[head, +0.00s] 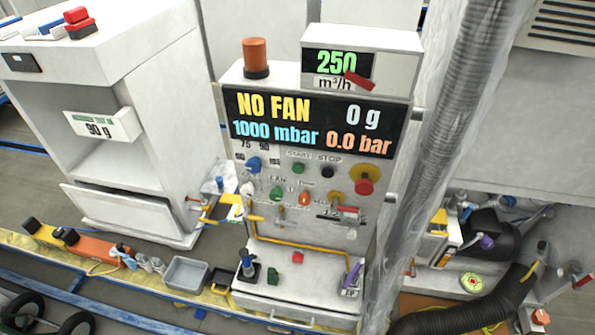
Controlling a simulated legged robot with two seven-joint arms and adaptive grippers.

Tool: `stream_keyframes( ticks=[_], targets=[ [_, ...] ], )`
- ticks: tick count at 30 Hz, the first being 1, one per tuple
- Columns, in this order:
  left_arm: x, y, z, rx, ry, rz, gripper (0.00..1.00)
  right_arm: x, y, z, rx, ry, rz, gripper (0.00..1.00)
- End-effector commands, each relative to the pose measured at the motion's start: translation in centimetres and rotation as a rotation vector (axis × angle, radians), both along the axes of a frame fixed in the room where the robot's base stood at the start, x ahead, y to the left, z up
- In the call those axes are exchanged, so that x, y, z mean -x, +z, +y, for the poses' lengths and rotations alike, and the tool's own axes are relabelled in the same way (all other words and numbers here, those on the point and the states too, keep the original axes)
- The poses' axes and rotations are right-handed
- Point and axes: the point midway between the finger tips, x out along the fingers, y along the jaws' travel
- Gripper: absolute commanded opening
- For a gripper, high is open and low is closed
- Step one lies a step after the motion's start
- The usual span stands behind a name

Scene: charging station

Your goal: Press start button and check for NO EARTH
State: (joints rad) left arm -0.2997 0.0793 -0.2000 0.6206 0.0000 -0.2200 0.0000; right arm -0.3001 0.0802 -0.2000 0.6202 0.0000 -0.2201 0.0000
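The charging station panel (234,178) stands upright at the centre of the head view. The green start button (298,168) sits under the START label, left of a black button (327,172) under STOP. The dark display (313,127) above them reads NO FAN in yellow, 0 g, 1000 mbar and 0.0 bar. NO EARTH is not shown on it. Neither of my grippers is in view, and nothing touches the start button.
A red emergency button (364,186) on a yellow base sits right of STOP. A 250 m³/h readout (337,64) and an orange beacon (255,54) are on top. A wrapped grey column (440,130) rises at right. A white cabinet (60,150) stands left.

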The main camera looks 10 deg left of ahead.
Motion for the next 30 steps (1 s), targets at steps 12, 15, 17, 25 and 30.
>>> stream_keyframes(
  ticks=[12,15,17,25,30],
  targets=[
    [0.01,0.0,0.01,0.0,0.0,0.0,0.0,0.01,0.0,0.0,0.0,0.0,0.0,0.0],
    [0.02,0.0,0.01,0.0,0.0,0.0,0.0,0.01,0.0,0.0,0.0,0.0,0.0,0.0],
    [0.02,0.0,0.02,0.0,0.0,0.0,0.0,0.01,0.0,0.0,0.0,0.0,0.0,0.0],
    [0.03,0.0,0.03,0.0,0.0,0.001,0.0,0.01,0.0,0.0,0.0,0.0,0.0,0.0],
    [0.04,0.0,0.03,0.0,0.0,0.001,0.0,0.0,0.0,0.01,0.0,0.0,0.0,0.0]
  ],
)
